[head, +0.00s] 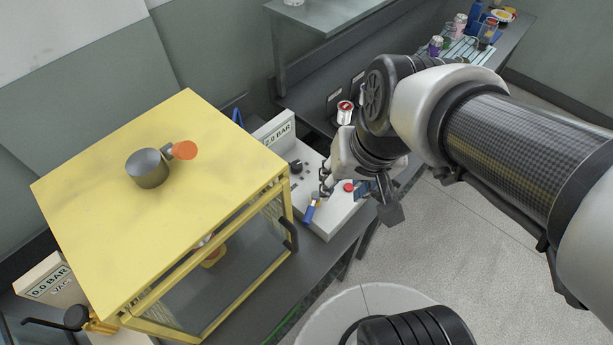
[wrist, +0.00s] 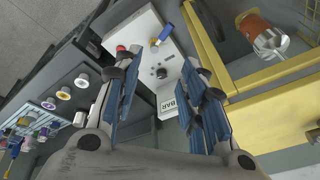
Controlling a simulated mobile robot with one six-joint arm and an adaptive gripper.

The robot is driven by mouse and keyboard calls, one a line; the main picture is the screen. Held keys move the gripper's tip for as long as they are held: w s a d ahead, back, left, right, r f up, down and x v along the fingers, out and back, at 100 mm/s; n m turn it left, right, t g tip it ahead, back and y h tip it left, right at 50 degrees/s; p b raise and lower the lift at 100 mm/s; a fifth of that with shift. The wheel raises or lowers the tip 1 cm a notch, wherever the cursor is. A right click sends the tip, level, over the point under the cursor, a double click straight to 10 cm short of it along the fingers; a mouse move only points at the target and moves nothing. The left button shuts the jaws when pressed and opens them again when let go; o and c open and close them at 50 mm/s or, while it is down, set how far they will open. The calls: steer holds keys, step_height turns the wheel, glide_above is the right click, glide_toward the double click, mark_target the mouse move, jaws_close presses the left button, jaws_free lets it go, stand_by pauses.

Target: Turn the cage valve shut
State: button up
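The cage (head: 120,225) is a yellow frame with a solid yellow top and clear sides. Beside it, a white console (head: 340,218) carries a small valve with a blue handle (head: 310,212) on a brass-coloured body. The blue handle also shows in the wrist view (wrist: 163,34). A black lever on a brass-coloured fitting (head: 76,317) stands at the cage's near left, by a 0.0 BAR VAC sign. I cannot tell which is the cage valve. My gripper (head: 325,184) is over the console; in the wrist view its fingers (wrist: 160,68) are apart, with nothing held between them.
The console bears a black knob (wrist: 161,73), a red button (head: 348,187) and a 2.0 BAR sign (head: 279,134). A grey cylinder with an orange end (head: 150,168) sits on the cage top. Cans stand on the bench behind. Floor right of the bench is clear.

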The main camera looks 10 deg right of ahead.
mark_target(311, 211)
steer(key=w+f+m+g+y+p, duration=0.1)
steer(key=w+f+m+g+p, duration=0.2)
steer(key=w+f, duration=0.5)
steer(key=shift+m+t, duration=0.5)
steer(key=a+f+b, duration=0.1)
steer(key=f+b, duration=0.1)
steer(key=f, duration=0.3)
steer(key=w+a+f+b, duration=0.1)
steer(key=f+b, duration=0.2)
steer(key=f, duration=0.3)
steer(key=w+a+f+b, duration=0.1)
steer(key=f+b, duration=0.1)
steer(key=f, duration=0.4)
steer(key=shift+f+b, duration=0.2)
steer(key=shift+b, duration=0.1)
steer(key=shift+s, duration=0.1)
steer(key=shift+c, duration=0.6)
jaws_close()
